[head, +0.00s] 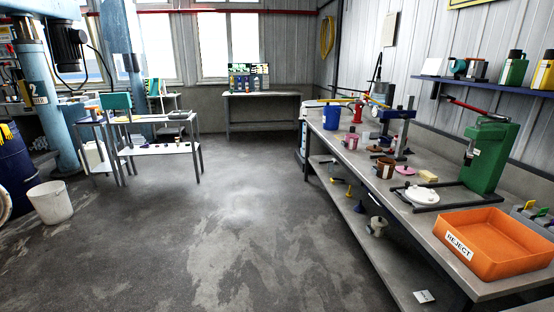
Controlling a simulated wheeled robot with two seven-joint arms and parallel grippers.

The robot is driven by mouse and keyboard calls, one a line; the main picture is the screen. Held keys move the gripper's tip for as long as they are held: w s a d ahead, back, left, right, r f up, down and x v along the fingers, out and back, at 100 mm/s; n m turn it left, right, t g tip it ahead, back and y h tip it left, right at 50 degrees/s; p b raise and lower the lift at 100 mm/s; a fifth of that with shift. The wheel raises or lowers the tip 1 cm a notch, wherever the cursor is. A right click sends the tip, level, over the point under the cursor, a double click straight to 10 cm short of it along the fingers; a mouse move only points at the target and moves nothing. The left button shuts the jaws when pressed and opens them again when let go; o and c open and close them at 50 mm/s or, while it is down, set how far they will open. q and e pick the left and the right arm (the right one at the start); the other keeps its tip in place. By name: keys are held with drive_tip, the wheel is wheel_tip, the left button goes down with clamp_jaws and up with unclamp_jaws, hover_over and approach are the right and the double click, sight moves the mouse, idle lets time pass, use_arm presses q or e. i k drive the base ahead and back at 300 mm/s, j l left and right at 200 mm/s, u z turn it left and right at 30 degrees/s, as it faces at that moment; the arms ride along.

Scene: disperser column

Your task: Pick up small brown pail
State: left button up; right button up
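A small brown pail (385,168) with a pale label stands upright on the long workbench (425,221) at the right. It is small in the picture, so its rim and contents are hard to make out. A flat brown round piece (374,149) lies just behind it. Neither of my grippers is in view, and nothing is seen touching the pail.
The bench also holds a blue bucket (331,117), a red container (351,141), a green press (488,156) and an orange REJECT tray (492,244). A white bucket (50,202) stands on the floor at left. The middle floor is clear.

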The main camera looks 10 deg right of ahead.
sight(385, 167)
drive_tip(key=i+z, duration=0.1)
drive_tip(key=i, duration=0.4)
drive_tip(key=i+j+z, duration=0.1)
drive_tip(key=i, duration=0.4)
drive_tip(key=i+j+z, duration=0.1)
drive_tip(key=i, duration=0.35)
drive_tip(key=i+j+z, duration=0.1)
drive_tip(key=i, duration=0.4)
drive_tip(key=i+j+z, duration=0.1)
drive_tip(key=i+j, duration=0.15)
drive_tip(key=i, duration=0.25)
drive_tip(key=i+j+z, duration=0.1)
drive_tip(key=i+j, duration=0.15)
drive_tip(key=i, duration=0.2)
